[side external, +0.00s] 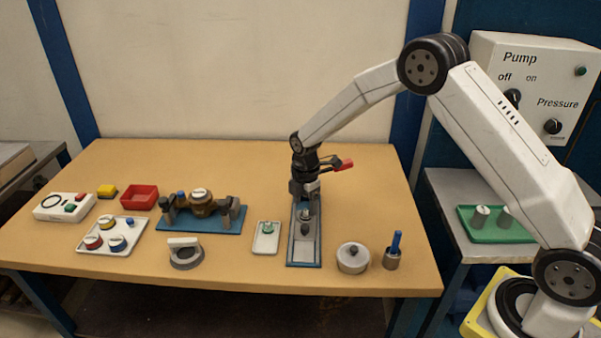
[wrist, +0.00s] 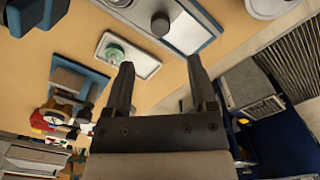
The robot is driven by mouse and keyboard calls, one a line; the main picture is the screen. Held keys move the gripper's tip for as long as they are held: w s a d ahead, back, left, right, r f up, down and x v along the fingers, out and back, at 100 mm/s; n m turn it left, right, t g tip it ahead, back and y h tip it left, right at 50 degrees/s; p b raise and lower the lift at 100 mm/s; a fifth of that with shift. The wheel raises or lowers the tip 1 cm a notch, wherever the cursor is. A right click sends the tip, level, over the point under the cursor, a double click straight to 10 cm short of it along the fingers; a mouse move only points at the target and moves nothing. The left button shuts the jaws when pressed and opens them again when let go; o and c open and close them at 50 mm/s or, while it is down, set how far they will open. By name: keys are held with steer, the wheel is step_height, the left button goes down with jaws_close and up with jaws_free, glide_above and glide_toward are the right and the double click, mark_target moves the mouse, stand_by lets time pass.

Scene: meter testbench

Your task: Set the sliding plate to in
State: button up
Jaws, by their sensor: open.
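The sliding plate unit (side external: 303,252) is a long pale grey track with a blue edge, running front to back on the table right of centre. A dark knob (side external: 305,228) stands near its middle. My gripper (side external: 305,196) is above its rear part and partly hides it. In the wrist view, my gripper's two dark fingers (wrist: 161,64) are apart with nothing between them. The grey plate (wrist: 190,30) and its round dark knob (wrist: 160,23) show beyond the fingertips. I cannot tell whether the gripper touches the unit.
A white tray with a green-topped piece (side external: 266,238) is just left of the track. A round lidded pot (side external: 352,257) and a cup with a blue stick (side external: 392,258) stand to its right. A red-ended lever (side external: 343,165) is close behind my gripper.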

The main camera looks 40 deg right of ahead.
mark_target(305, 227)
steer(key=shift+a, duration=0.1)
stand_by(0.3)
steer(key=shift+a+f+h, duration=0.2)
steer(key=shift+a+h, duration=0.6)
steer(key=shift+h, duration=0.35)
steer(key=shift+a+f+h, duration=0.15)
steer(key=shift+a+h, duration=0.6)
steer(key=shift+h, duration=0.4)
steer(key=shift+x, duration=3.9)
jaws_close()
